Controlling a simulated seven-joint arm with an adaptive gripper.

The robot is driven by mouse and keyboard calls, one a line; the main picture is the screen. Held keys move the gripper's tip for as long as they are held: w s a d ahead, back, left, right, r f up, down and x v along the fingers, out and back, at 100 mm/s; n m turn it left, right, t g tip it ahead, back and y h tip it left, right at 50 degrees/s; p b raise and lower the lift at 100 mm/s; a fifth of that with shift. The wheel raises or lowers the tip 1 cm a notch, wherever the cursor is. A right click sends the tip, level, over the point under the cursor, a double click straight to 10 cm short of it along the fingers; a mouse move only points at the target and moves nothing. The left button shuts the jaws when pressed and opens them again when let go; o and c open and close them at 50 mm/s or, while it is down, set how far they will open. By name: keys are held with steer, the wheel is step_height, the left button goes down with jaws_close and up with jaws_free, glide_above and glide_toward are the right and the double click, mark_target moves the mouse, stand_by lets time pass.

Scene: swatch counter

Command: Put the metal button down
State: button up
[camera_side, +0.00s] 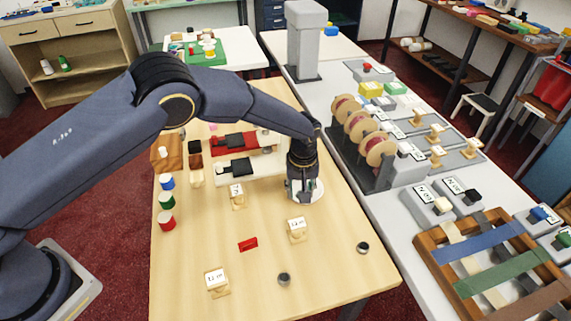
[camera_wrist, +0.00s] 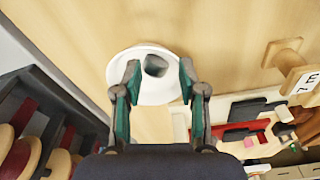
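The metal button (camera_wrist: 156,66), a small dark grey piece, lies in a round white dish (camera_wrist: 150,94) in the wrist view. My gripper (camera_wrist: 160,69) is over the dish, with one finger on each side of the button and a gap between each fingertip and it. It is open and holds nothing. In the side view my gripper (camera_side: 302,192) points down at the white dish (camera_side: 318,189) on the wooden table; the button is hidden there behind the gripper.
Two small dark round pieces (camera_side: 284,279) (camera_side: 363,247) stand near the table's front. Labelled wooden stands (camera_side: 297,231) and a red piece (camera_side: 248,244) are nearby. A spool rack (camera_side: 400,175) stands on the grey counter at right. The table's front right is mostly clear.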

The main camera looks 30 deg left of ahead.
steer(key=shift+o, duration=0.7)
